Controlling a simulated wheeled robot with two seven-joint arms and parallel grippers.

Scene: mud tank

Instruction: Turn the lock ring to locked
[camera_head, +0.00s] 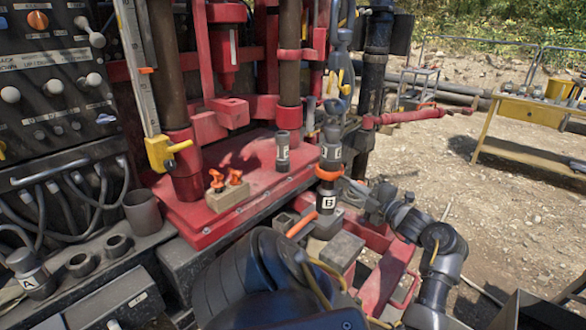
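An orange ring (328,173) sits around a dark upright coupling, between its upper grey part (331,150) and its lower black part (326,201). The lower part carries a white mark like a padlock. The upper part also has small white marks, too small to read.
A red deck (235,165) carries a short marked cylinder (282,152) and a wooden block (228,196) with orange clips. An orange bar (301,223) lies below the coupling. A control panel (50,70) stands left. Open gravel and a yellow table (530,112) are at right.

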